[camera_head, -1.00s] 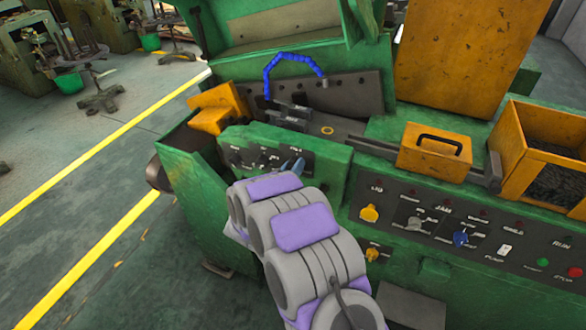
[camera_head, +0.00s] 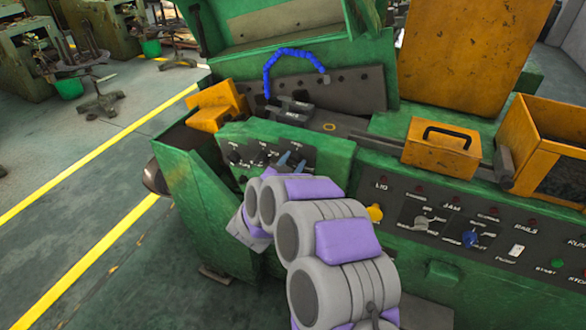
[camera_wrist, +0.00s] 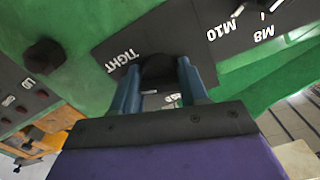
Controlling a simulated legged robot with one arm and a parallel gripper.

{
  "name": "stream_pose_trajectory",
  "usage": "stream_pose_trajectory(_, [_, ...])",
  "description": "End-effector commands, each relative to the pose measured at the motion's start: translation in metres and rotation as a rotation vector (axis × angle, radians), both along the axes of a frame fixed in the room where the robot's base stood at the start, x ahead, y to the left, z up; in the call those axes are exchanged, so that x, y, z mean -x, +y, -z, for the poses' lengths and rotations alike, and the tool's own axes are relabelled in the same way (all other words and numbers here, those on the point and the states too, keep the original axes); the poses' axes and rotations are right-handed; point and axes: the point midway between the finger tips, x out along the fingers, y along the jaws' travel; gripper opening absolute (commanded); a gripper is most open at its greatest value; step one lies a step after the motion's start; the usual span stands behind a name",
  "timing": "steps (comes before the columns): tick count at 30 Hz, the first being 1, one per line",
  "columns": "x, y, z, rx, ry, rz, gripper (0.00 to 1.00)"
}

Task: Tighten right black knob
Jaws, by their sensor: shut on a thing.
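My gripper (camera_wrist: 158,80) has two blue fingers, seen in the wrist view on either side of a black knob (camera_wrist: 158,67). The fingers are shut on this knob, which sits on a dark panel (camera_wrist: 115,50) beside the word "TIGHT". The knob's lower part is partly hidden between the fingers. In the head view my gripper (camera_head: 290,161) reaches the small dark panel (camera_head: 258,154) on the green machine's front. My arm hides part of that panel, and the held knob cannot be made out there.
Another dark knob (camera_wrist: 44,54) stands on green metal in the wrist view. A control panel (camera_head: 400,205) with a yellow knob (camera_head: 375,212) and a blue knob (camera_head: 470,238) lies right of my arm. A yellow handled box (camera_head: 440,150) rests above it. Open floor lies left.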

Motion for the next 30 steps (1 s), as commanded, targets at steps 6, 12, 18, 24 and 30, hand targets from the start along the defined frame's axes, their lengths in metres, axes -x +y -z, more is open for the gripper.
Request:
stream_pose_trajectory(6, [0.0011, 0.0012, 0.0062, -0.106, -0.029, -0.002, 0.13])
stream_pose_trajectory(12, [0.001, 0.0008, 0.0056, -0.159, -0.046, 0.0, 0.13])
stream_pose_trajectory(18, [0.001, 0.0007, 0.0052, -0.177, -0.052, -0.001, 0.13])
stream_pose_trajectory(24, [0.0011, 0.0007, 0.0052, -0.177, -0.052, -0.001, 0.13])
stream_pose_trajectory(30, [0.0012, 0.0006, 0.0052, -0.177, -0.052, -0.001, 0.5])
